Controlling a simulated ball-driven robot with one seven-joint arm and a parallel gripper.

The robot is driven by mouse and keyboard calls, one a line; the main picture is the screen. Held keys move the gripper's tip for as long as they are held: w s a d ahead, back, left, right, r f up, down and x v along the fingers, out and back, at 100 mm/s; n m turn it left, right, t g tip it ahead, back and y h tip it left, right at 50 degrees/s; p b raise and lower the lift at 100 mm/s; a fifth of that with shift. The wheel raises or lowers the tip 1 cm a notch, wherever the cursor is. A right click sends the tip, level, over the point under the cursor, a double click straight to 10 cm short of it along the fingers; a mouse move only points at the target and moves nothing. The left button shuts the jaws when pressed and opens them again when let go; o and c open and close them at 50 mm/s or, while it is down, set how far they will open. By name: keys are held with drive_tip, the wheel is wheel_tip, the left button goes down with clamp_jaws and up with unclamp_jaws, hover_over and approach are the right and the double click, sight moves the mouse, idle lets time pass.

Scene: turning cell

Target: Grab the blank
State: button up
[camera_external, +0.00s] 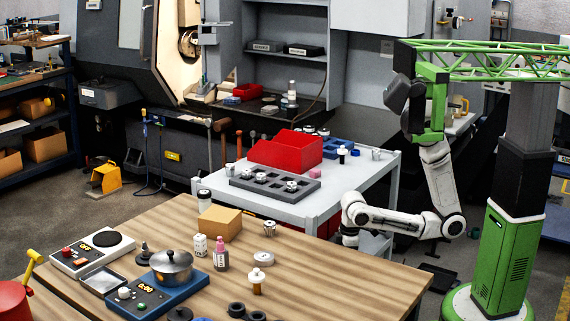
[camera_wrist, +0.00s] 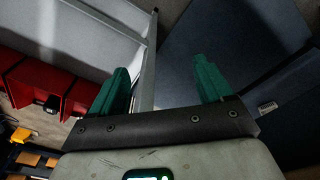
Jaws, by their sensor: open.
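My gripper (camera_wrist: 161,66) shows two teal fingers held wide apart with nothing between them. In the external view my gripper (camera_external: 350,237) hangs low beside the right end of the grey cart (camera_external: 311,207), below its top. A dark grey tray (camera_external: 247,186) with pockets lies on the cart and holds several small metal pieces, such as one at its right (camera_external: 291,186). Another metal piece (camera_external: 376,154) stands at the cart's right edge. I cannot tell which piece is the blank. No metal piece shows clearly in the wrist view.
A red bin (camera_external: 287,150) and a blue tray (camera_external: 340,147) stand on the cart behind the grey tray. The wooden table (camera_external: 330,277) in front carries scales, bottles and a cardboard box (camera_external: 220,223). Red bins (camera_wrist: 28,85) show at left in the wrist view.

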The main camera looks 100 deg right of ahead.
drive_tip(key=shift+o, duration=1)
